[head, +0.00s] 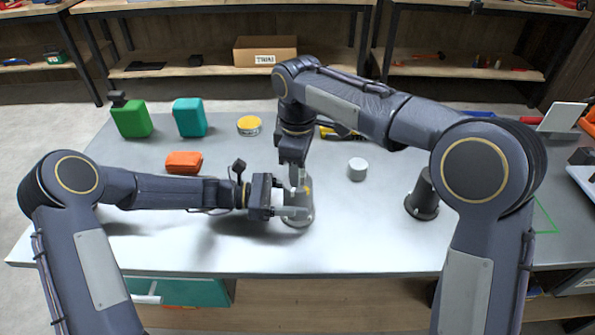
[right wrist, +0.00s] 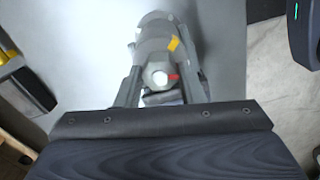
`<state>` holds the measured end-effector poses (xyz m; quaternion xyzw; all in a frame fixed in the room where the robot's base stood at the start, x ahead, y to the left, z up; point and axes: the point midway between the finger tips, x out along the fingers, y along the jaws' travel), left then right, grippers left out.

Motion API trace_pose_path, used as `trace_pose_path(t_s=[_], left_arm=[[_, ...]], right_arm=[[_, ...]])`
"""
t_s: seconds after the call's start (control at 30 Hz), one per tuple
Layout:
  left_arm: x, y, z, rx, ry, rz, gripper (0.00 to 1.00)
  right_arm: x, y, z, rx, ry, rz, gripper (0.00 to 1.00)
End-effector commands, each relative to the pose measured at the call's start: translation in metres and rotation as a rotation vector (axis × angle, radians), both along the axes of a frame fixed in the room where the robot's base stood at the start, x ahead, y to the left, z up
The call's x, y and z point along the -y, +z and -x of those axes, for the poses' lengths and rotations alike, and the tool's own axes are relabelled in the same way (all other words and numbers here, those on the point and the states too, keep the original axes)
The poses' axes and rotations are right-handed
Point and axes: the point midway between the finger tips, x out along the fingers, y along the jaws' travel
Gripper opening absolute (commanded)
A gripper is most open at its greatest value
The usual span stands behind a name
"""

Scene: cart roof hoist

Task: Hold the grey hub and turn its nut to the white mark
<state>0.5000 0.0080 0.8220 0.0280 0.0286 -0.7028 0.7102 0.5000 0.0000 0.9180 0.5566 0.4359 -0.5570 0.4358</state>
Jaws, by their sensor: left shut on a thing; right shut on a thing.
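The grey hub (head: 298,219) stands upright on the table, with a round base. My left gripper (head: 299,203) is shut on the hub from the left; its far finger is largely hidden. My right gripper (head: 299,181) comes down from above and is shut on the nut at the hub's top. In the right wrist view its two fingers (right wrist: 160,88) lie on either side of the nut. A red mark (right wrist: 173,77) and a pale round end show there, with a yellow patch (right wrist: 173,44) on the grey body beyond. I cannot make out the white mark clearly.
An orange block (head: 184,162), green container (head: 132,119), teal container (head: 189,117) and yellow disc (head: 249,125) stand left and behind. A pale cylinder (head: 357,169) and dark cylinder (head: 421,198) stand right. The table (head: 350,240) is clear in front.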

Motion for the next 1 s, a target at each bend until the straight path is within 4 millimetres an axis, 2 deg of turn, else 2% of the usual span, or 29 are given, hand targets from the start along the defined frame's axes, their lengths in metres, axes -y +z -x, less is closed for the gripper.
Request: trace_pose_path(t_s=[0.03, 0.2, 0.53, 1.0], left_arm=[[0.0, 0.0, 0.0, 0.0, 0.0, 0.0, 0.39], [0.0, 0.0, 0.0, 0.0, 0.0, 0.0, 0.39], [0.0, 0.0, 0.0, 0.0, 0.0, 0.0, 0.39], [0.0, 0.0, 0.0, 0.0, 0.0, 0.0, 0.39]], right_arm=[[0.0, 0.0, 0.0, 0.001, -0.039, 0.0, 0.36], [0.0, 0.0, 0.0, 0.0, -0.032, 0.0, 0.56], [0.0, 0.005, -0.001, 0.002, -0.031, -0.001, 0.56], [-0.001, 0.051, -0.001, 0.002, -0.031, -0.001, 0.56]])
